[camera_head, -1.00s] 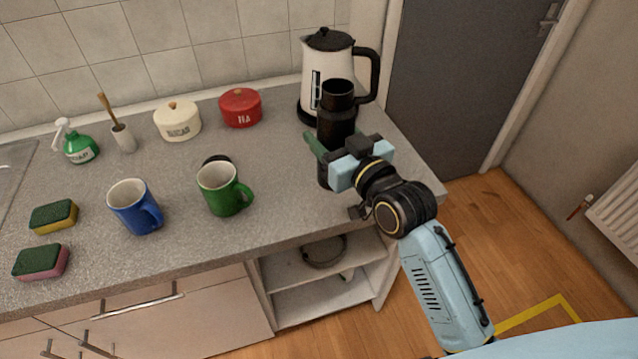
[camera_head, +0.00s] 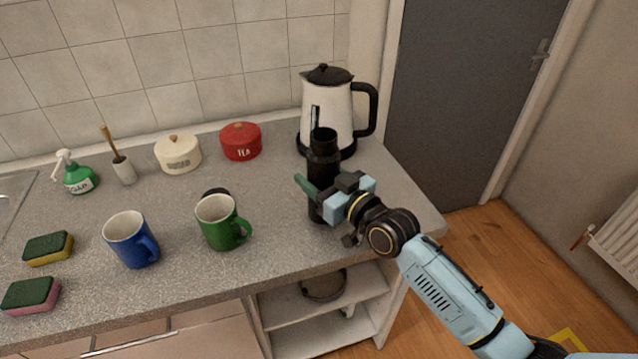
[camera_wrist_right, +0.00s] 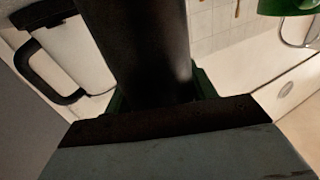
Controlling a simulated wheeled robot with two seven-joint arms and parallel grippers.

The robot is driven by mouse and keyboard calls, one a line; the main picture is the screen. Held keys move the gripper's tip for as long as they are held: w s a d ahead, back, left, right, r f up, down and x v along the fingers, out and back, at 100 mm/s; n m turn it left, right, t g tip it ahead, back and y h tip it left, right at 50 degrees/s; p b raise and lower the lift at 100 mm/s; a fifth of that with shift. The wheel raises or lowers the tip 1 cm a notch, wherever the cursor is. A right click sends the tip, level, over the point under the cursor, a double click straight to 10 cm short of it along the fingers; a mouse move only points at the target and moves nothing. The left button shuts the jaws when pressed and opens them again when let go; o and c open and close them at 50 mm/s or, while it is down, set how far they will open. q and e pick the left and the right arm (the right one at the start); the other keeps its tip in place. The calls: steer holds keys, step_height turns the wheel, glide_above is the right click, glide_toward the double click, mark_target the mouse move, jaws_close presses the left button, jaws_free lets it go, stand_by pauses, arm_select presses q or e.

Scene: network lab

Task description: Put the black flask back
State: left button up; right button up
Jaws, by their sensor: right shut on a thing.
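The black flask (camera_head: 322,163) stands upright near the right end of the counter, in front of the kettle. Its top is open, with no lid on it. My right gripper (camera_head: 317,190) is shut around the flask's body from the front right. The flask's base is at or just above the counter; I cannot tell whether it touches. My left gripper is not in view.
The white kettle (camera_head: 333,108) stands close behind the flask. A green mug (camera_head: 218,224) and a blue mug (camera_head: 130,240) stand to the left, with a small black thing (camera_head: 215,191) partly hidden behind the green mug. The red tin (camera_head: 241,142) is further back. Counter between mug and flask is clear.

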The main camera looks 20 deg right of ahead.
steer(key=shift+f, duration=0.65)
steer(key=shift+f, duration=0.15)
steer(key=o, duration=1.4)
steer(key=shift+s+d, duration=0.1)
steer(key=shift+s, duration=0.1)
steer(key=v, duration=1.1)
steer(key=shift+s+d, duration=0.15)
steer(key=shift+s, duration=0.15)
